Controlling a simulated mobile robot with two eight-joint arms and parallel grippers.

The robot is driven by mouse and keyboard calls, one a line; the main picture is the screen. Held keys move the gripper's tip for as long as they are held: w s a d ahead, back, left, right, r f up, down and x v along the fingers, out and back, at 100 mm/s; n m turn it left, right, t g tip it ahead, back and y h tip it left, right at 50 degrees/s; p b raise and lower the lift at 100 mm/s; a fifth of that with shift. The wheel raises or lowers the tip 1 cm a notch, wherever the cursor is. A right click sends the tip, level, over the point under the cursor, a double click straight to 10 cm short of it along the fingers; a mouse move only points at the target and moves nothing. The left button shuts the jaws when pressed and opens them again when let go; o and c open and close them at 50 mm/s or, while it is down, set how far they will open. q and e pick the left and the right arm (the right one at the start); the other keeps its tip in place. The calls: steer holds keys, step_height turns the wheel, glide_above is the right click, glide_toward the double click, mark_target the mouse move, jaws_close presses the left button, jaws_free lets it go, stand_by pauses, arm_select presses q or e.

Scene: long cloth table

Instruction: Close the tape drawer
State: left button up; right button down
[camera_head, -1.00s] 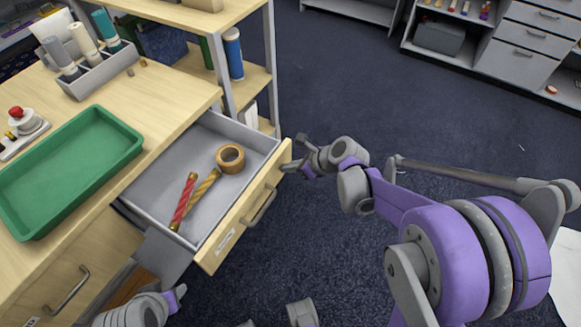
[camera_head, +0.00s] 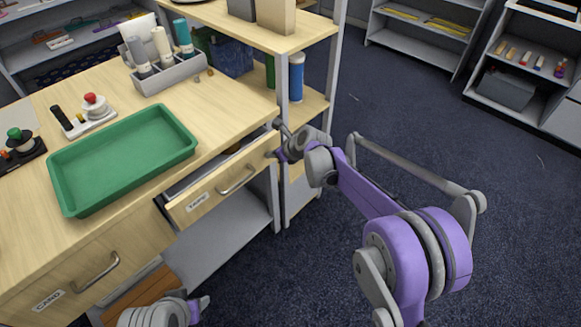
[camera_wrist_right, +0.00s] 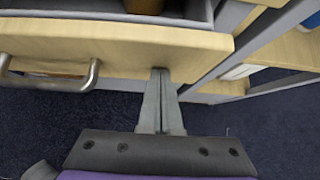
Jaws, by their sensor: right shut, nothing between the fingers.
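The tape drawer (camera_head: 222,192) is a pale wooden drawer with a metal handle and a label, under the right end of the desk. It stands only a little open, with a narrow strip of its grey inside showing; most of its contents are hidden. My right gripper (camera_head: 276,150) is shut and empty at the right end of the drawer front. In the right wrist view its closed fingertips (camera_wrist_right: 160,78) meet the drawer front (camera_wrist_right: 120,45), right of the handle (camera_wrist_right: 50,80). My left gripper (camera_head: 203,303) is low at the bottom edge, apart from the drawer; its fingers are unclear.
A green tray (camera_head: 120,165) and a grey holder with rolls (camera_head: 168,75) stand on the desk top. A second drawer (camera_head: 85,265) is at lower left. A shelf unit (camera_head: 310,100) stands close right of the drawer. Open blue floor lies to the right.

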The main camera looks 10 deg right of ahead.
steer(key=w+a, duration=0.4)
steer(key=w, duration=0.1)
steer(key=shift+w, duration=0.2)
steer(key=shift+a+r, duration=0.1)
